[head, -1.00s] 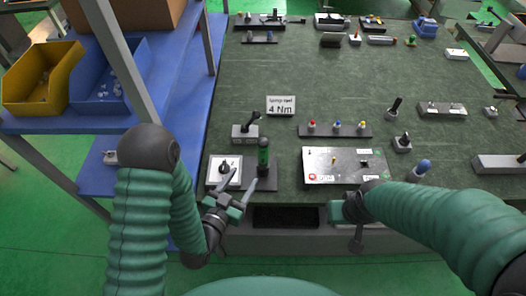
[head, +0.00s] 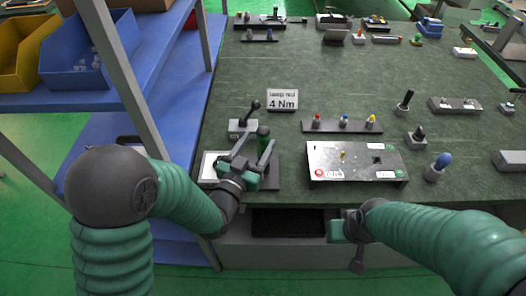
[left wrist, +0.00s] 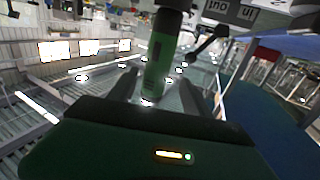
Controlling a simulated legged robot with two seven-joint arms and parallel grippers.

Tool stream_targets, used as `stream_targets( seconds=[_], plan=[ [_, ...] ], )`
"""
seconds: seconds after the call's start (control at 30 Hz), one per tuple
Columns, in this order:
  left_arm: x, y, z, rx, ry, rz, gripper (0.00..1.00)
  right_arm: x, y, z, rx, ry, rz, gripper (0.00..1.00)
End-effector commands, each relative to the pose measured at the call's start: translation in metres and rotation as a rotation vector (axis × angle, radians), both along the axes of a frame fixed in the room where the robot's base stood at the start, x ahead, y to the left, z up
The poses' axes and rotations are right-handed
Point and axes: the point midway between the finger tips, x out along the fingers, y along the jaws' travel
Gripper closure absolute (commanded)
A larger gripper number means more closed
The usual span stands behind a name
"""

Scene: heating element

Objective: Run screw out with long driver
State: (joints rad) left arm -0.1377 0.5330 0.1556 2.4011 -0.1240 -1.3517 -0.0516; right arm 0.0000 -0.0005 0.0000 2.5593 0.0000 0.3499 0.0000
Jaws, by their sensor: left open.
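A green, upright cylindrical tool (head: 263,131) with a dark top stands at the near left of the bench; it looks like a driver handle, but I cannot tell its length. My left gripper (head: 253,147) is open, its fingers either side of the tool. In the left wrist view, the green tool (left wrist: 160,60) rises between the two spread fingers (left wrist: 158,90); no grip on it shows.
A grey block with a black lever (head: 242,128) is close behind my left gripper. Upright tools (head: 440,161) stand at right.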

Motion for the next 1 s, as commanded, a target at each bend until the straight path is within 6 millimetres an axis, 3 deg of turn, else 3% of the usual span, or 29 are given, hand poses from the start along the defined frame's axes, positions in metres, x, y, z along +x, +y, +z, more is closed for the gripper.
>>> stream_targets(
  seconds=[0.33, 0.6, 1.0],
  plan=[
    [0.044, -0.026, -0.006, 0.001, 0.001, 0.000, 0.43, 0.000, 0.000, 0.006, 0.000, 0.001, 0.000, 0.64],
    [0.048, -0.028, -0.006, 0.001, 0.001, 0.001, 0.44, -0.001, 0.000, 0.006, 0.000, 0.001, 0.000, 0.64],
    [0.048, -0.028, -0.007, 0.001, 0.001, 0.001, 0.96, -0.001, 0.000, 0.006, 0.000, 0.001, 0.000, 0.64]
  ],
)
